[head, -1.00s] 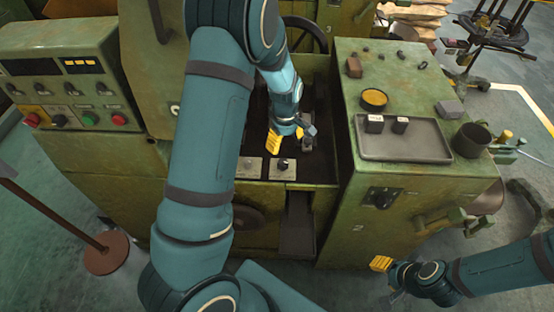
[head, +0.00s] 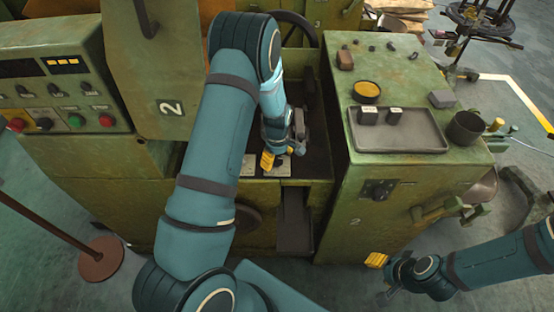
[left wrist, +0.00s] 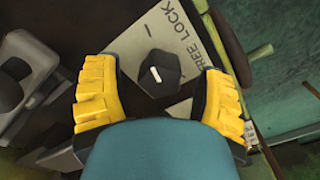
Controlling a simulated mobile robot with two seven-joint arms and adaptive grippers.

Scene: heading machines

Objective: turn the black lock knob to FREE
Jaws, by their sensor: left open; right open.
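The black lock knob (left wrist: 158,74) shows in the left wrist view with a short white pointer line on top. It sits on a pale plate (left wrist: 205,50) lettered FREE and LOCK. I cannot tell which word the pointer marks. My left gripper (head: 271,161) is open over the plate. In the left wrist view its yellow fingers stand on either side of the knob, with a gap to each. In the head view the gripper hides most of the knob. My right gripper (head: 380,274) is open and empty, low in front of the machine's right cabinet.
A grey tray (head: 425,143) with two small dark blocks lies on the right cabinet top (head: 340,95). A yellow-filled bowl (head: 367,92) and dark cup (head: 466,127) stand nearby. A button panel (head: 60,85) is at left. The cabinet walls border the knob's recess.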

